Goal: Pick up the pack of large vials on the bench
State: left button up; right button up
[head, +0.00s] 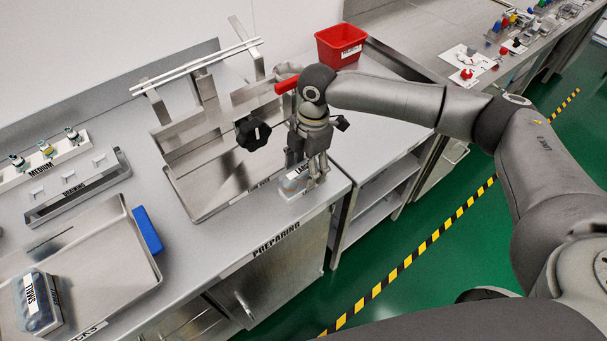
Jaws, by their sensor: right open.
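The pack of large vials (291,187), a small clear pack with a partly visible label, sits on the bench close to its front right corner. My right gripper (317,178) points down at the right side of the pack, its fingers open and low near the bench. The fingers cover part of the pack, and I cannot tell whether they touch it. My left gripper is not in view.
A pack labelled SMALL (38,303) lies on a metal tray (122,262) at the left. A blue block (147,230) lies by that tray. A metal stand with a black knob (252,133) rises behind the large pack. A red bin (341,45) is farther back.

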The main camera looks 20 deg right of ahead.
aim_at(305, 168)
jog(key=shift+s+a+f, duration=0.1)
jog(key=shift+a+f, duration=0.1)
jog(key=shift+f, duration=1.45)
jog(key=c, duration=0.5)
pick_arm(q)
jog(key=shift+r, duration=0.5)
pick_arm(e)
jog(key=c, duration=0.7)
jog(key=shift+o, duration=0.2)
